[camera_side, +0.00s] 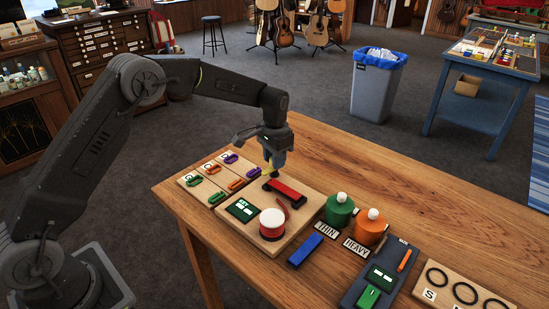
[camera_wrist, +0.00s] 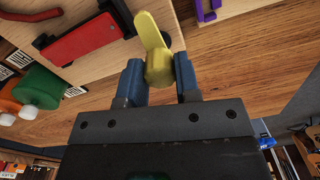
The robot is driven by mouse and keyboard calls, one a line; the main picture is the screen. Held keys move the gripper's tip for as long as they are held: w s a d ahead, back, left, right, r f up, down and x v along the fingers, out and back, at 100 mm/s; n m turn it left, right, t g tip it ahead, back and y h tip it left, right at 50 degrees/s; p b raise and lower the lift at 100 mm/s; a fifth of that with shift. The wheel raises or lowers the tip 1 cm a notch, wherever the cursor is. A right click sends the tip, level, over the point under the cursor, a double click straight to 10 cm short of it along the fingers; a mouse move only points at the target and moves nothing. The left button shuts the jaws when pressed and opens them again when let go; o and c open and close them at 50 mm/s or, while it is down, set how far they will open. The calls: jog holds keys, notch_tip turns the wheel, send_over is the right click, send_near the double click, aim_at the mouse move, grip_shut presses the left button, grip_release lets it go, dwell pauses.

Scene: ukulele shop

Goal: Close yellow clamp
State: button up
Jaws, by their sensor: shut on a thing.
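The yellow clamp (camera_wrist: 152,40) shows in the wrist view as a long flat lever with a thicker block at its near end. My gripper (camera_wrist: 158,78) has its blue fingers on both sides of that block, shut on it. In the side view my gripper (camera_side: 271,164) points down at the back corner of the wooden board (camera_side: 233,240), and only a small bit of yellow shows under it. A dark round part partly shows behind the lever. The clamp's lower part is hidden, so I cannot tell whether it is fully down.
A red bar (camera_side: 285,191) with dark ends lies right by the clamp. A white-and-red round pot (camera_side: 272,223) and a green panel (camera_side: 241,210) sit on the board. Small coloured clips (camera_side: 231,158) lie to the left. Green (camera_side: 339,211) and orange (camera_side: 371,228) jars stand right.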

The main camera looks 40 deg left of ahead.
jog(key=n, duration=0.4)
jog(key=shift+n, duration=0.3)
jog(key=shift+r+n, duration=0.1)
jog(key=shift+n, duration=1.8)
jog(key=o, duration=0.9)
notch_tip(320, 180, up, 14)
jog(key=shift+f, duration=0.1)
